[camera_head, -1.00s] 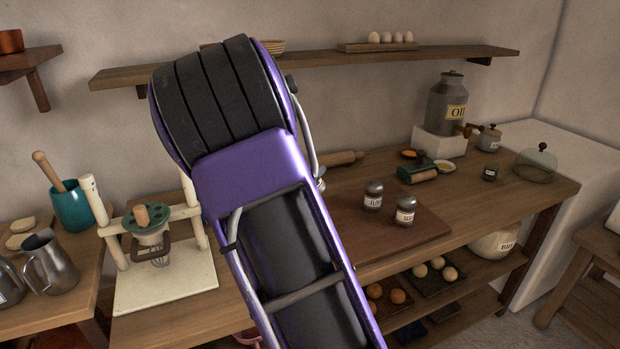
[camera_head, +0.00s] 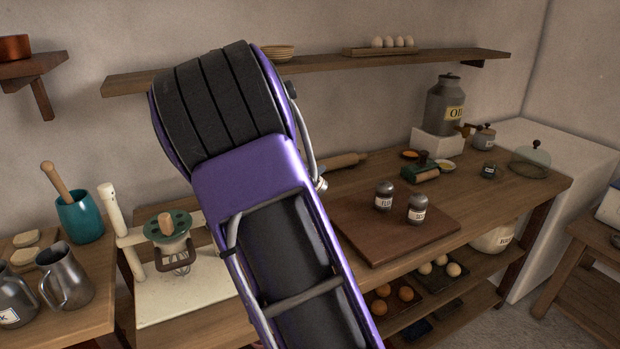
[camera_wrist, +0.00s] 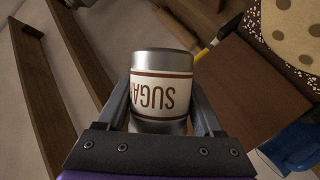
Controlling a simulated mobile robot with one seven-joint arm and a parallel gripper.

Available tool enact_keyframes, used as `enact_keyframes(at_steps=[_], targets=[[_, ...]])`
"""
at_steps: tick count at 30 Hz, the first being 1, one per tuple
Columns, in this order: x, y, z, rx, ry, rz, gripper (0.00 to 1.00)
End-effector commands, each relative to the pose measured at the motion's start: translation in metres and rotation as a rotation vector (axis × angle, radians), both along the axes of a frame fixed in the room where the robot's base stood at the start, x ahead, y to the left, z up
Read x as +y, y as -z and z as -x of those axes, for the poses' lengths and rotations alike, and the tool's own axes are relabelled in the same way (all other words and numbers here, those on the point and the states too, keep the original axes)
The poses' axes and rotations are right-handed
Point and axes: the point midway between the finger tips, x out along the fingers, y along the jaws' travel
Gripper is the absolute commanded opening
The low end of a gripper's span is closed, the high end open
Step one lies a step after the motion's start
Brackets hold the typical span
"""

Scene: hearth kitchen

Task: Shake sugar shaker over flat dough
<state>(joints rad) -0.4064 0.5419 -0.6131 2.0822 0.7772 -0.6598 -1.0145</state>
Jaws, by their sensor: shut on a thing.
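In the wrist view my gripper (camera_wrist: 160,116) is shut on the sugar shaker (camera_wrist: 162,90), a metal cylinder with a white label whose visible letters read SUGA, upside down in the picture. A finger stands on each side of it. A pale tan round piece with dark dots (camera_wrist: 292,28) lies at the top right of the wrist view, apart from the shaker; it may be the flat dough, but I cannot tell for sure. In the head view my gripper and the held shaker do not show; my purple arm hides the middle.
Two small labelled shakers (camera_head: 384,196) (camera_head: 417,208) stand on a brown board (camera_head: 382,240) on the counter. A whisk stand (camera_head: 172,250), teal pot (camera_head: 80,218) and metal pitcher (camera_head: 64,278) are at left. An oil can (camera_head: 444,104) stands at back right. A blue thing (camera_wrist: 292,150) shows in the wrist view.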

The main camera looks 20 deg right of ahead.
Motion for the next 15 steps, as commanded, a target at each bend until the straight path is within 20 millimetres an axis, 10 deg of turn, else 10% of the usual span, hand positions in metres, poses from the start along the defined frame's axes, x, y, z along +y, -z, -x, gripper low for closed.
enact_keyframes(at_steps=[15], targets=[[-0.028, 0.017, 0.013, 0.363, -0.002, 0.809, 0.06]])
